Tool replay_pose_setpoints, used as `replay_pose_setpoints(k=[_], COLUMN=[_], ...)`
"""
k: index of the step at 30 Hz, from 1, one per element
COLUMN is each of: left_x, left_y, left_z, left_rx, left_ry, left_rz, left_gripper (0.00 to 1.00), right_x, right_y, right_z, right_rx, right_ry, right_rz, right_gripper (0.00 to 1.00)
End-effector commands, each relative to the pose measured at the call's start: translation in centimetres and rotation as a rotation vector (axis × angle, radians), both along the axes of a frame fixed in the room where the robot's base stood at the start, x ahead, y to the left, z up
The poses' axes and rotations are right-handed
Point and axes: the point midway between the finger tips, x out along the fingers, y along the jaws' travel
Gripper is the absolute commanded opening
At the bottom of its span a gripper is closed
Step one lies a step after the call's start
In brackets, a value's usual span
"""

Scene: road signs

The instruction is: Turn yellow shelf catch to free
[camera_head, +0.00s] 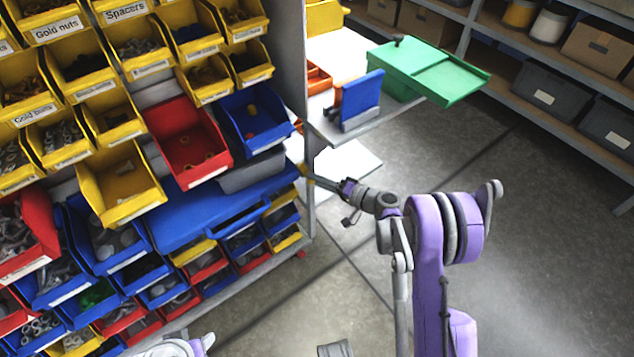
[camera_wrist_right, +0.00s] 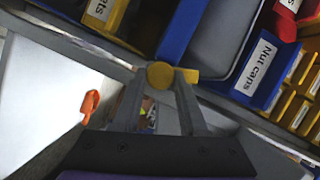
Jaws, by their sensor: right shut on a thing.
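The yellow shelf catch (camera_wrist_right: 160,75) shows in the right wrist view as a round yellow knob with a short tab to its right. It sits at the shelf edge beside the blue bin. My right gripper (camera_wrist_right: 158,84) is shut on the catch, with a grey finger on either side. In the head view the small yellow catch (camera_head: 305,170) is at the right upright of the bin rack, and my right gripper (camera_head: 313,178) reaches it from the right. The fingers partly hide it there. My left gripper is not in view.
A blue tray (camera_head: 215,215) juts from the rack beside the catch. Red (camera_head: 188,150) and blue (camera_head: 250,120) bins stand above it. A side shelf (camera_head: 322,128) holds a blue-and-orange object (camera_head: 358,98) and a green box (camera_head: 430,72). The floor at right is clear.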

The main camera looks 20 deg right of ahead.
Motion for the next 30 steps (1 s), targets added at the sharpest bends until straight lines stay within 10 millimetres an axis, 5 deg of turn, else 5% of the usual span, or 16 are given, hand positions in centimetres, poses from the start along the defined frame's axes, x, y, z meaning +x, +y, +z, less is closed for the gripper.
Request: replay_pose_setpoints(k=[13,30], left_x=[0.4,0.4], left_y=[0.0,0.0], left_z=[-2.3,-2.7], left_rx=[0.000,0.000], left_ry=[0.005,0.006], left_rz=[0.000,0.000], left_gripper=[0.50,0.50], right_x=[0.0,0.0], right_y=[0.0,0.0], right_z=[-0.4,-0.4], right_rx=[0.283,0.362], right_ry=[0.103,0.132], right_rz=[0.000,0.000], right_gripper=[0.00,0.00])
